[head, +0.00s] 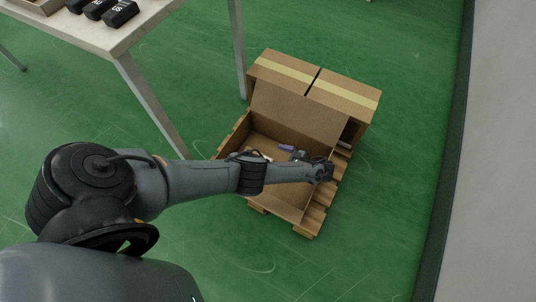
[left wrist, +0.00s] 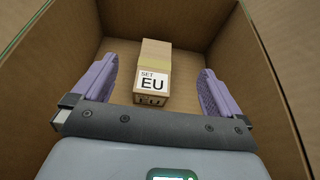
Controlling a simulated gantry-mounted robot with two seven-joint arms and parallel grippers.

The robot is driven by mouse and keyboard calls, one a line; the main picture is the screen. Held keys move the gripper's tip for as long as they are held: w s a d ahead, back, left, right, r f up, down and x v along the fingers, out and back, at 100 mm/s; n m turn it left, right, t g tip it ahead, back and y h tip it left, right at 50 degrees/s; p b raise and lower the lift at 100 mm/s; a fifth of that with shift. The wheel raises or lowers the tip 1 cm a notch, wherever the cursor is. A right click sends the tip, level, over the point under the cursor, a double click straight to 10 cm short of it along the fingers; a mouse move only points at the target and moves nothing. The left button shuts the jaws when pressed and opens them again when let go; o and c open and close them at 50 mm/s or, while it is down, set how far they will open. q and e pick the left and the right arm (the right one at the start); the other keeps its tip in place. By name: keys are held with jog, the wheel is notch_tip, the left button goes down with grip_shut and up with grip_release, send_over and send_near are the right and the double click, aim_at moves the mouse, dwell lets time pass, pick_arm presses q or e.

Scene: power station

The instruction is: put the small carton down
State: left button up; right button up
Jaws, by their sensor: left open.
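The small carton (left wrist: 155,62) is a brown box with tan tape and a white label reading "SET EU". In the left wrist view it sits on the floor of a large open cardboard box (left wrist: 66,75). My left gripper (left wrist: 157,85) is open, its purple fingers standing apart on both sides of the carton with a gap on each side. In the head view my left arm reaches into the open box (head: 300,110), and the left gripper (head: 286,150) is inside it. The arm hides much of the box's inside, and I cannot make out the carton there. My right gripper is not in view.
The open box stands on a wooden pallet (head: 315,213), beside taped closed cartons (head: 345,92). A table (head: 105,33) with black items (head: 120,13) is at upper left. Green floor (head: 400,170) is clear to the right, up to a pale wall (head: 495,150).

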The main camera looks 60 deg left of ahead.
pick_arm(q)
jog(key=shift+v, duration=1.15)
